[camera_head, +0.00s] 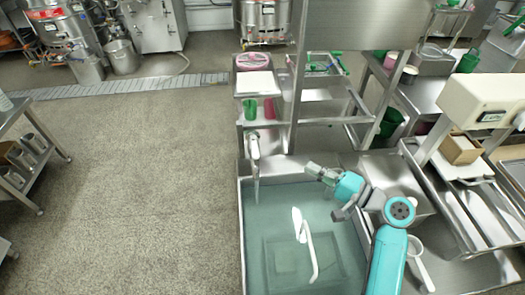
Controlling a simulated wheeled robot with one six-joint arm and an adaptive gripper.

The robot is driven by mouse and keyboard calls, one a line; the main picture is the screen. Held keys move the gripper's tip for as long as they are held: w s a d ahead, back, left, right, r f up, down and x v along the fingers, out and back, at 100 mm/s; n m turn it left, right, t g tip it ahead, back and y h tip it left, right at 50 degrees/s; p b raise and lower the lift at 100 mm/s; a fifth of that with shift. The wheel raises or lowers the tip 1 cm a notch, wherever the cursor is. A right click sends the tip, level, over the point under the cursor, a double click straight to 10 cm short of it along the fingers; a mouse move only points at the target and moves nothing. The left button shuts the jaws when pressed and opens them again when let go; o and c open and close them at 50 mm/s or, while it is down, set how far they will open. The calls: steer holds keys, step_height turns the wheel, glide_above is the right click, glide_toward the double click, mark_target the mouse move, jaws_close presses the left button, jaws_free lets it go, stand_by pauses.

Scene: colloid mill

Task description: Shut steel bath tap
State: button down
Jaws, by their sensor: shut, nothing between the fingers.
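The steel bath tap (254,147) stands at the back left of the bath, below a small shelf. A narrow pale streak that looks like running water drops from it into the bath. The steel bath (241,240) holds bluish-green water. My gripper (311,168) is at the bath's back edge, to the right of the tap and apart from it. It points left, and its fingers are shut and empty. The tap's handle is too small to make out.
A white long-handled tool (309,250) lies in the bath. A steel post and shelf frame (298,75) rises behind it. Green (250,109) and red (269,107) cups stand on the shelf above the tap. A white ladle (416,255) lies to the right.

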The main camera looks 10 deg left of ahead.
steer(key=shift+a, duration=0.1)
glide_toward(255, 152)
steer(key=w+a, duration=0.3)
steer(key=w, duration=0.2)
steer(key=shift+s+a+f, duration=0.15)
steer(key=shift+s+a, duration=0.05)
steer(key=shift+a, duration=0.25)
steer(key=shift+s+a+f, duration=0.1)
steer(key=shift+s+a, duration=0.15)
steer(key=shift+a, duration=0.2)
steer(key=shift+a, duration=0.1)
